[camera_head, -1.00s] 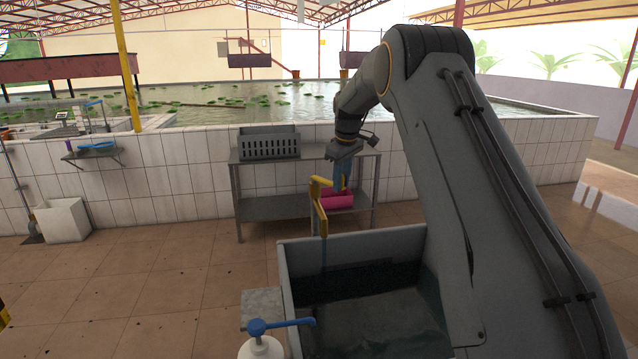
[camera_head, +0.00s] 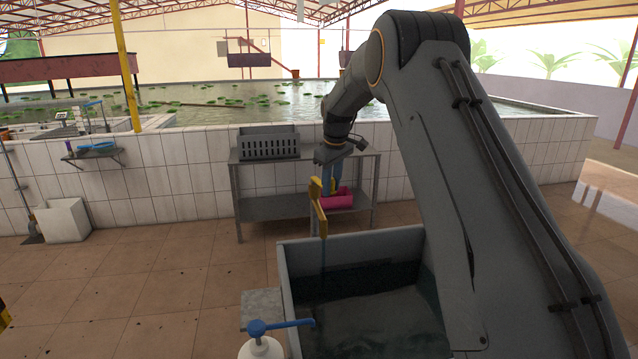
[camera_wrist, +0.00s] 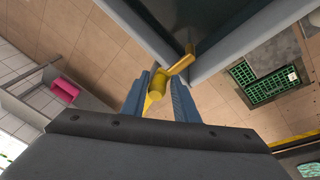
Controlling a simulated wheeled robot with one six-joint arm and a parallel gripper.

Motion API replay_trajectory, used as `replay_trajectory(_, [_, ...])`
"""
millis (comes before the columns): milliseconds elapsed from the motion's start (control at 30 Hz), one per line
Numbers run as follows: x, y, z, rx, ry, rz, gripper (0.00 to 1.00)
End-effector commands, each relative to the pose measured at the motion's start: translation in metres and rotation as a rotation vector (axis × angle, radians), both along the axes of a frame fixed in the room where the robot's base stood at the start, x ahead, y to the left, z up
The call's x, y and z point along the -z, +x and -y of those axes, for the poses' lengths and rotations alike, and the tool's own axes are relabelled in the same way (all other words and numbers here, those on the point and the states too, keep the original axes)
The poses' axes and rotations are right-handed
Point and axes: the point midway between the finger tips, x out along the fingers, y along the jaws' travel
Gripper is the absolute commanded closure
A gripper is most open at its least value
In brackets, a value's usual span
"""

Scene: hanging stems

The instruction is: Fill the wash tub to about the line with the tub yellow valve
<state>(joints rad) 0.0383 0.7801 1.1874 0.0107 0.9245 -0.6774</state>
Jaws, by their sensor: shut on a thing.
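The grey wash tub (camera_head: 283,272) stands in front of me, with dark water (camera_head: 375,325) inside. No fill line can be made out. My gripper (camera_head: 331,184) is beside the top of the valve. In the wrist view my gripper (camera_wrist: 159,90) has its blue fingers closed on either side of the yellow valve handle (camera_wrist: 157,84). The spout reaches over the tub rim (camera_wrist: 207,70).
In the wrist view a green grate (camera_wrist: 270,86) lies beside the tub.

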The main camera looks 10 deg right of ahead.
Motion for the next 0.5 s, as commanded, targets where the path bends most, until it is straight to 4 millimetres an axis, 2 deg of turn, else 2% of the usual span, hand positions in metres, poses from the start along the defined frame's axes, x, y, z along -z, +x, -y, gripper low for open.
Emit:
replay_trajectory(367, [0.0, -0.002, -0.007, -0.005, 0.001, -0.002, 0.92])
replay_trajectory(500, [0.0, -0.002, -0.017, -0.007, 0.001, -0.001, 0.91])
